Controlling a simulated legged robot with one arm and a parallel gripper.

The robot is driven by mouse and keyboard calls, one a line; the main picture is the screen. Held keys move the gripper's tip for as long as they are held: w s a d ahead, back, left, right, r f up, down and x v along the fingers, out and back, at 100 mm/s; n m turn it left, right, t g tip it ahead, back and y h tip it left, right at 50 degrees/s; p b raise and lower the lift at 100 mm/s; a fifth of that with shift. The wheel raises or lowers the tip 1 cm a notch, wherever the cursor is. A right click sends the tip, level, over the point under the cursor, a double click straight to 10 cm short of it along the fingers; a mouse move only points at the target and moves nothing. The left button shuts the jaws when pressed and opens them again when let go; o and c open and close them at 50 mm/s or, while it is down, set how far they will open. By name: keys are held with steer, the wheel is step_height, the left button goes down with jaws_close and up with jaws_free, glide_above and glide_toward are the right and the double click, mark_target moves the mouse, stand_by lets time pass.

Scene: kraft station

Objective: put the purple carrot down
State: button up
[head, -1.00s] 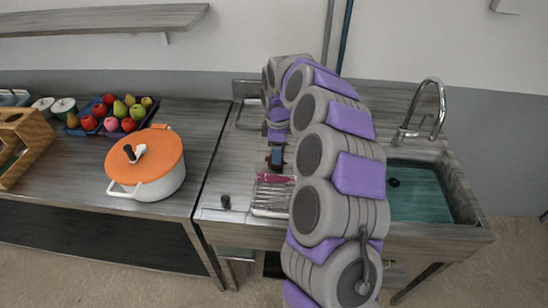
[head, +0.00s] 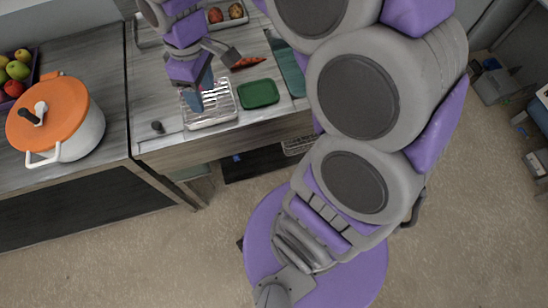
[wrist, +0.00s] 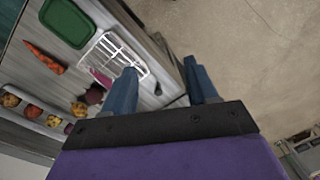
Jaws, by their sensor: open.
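The magenta-purple carrot (wrist: 101,78) lies at the edge of the wire rack (wrist: 122,50), partly hidden by one finger in the wrist view. In the head view only a small bit of it shows behind my gripper (head: 202,92), over the rack (head: 222,112). My gripper also shows in the wrist view (wrist: 163,88), with its two blue fingers well apart. It is open, with nothing between the fingers. The carrot is beside the left finger in the picture; I cannot tell whether they touch.
A green tray (head: 259,93) and an orange carrot (head: 248,63) lie right of the rack. Round vegetables (head: 236,10) sit behind. A white pot with an orange lid (head: 52,112) stands on the left counter. A small dark knob (head: 157,127) stands left of the rack.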

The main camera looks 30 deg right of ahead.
steer(key=s+d+f+m, duration=0.1)
steer(key=s+m, duration=0.3)
steer(key=s, duration=0.6)
steer(key=s+d+f+m+g, duration=0.1)
steer(key=s+m, duration=0.3)
steer(key=s, duration=0.7)
steer(key=shift+d+f+m+h, duration=0.2)
steer(key=shift+f+m+h, duration=0.1)
steer(key=shift+f, duration=0.15)
steer(key=shift+s+d, duration=0.1)
steer(key=shift+d, duration=0.25)
steer(key=shift+a, duration=0.2)
steer(key=shift+d, duration=0.1)
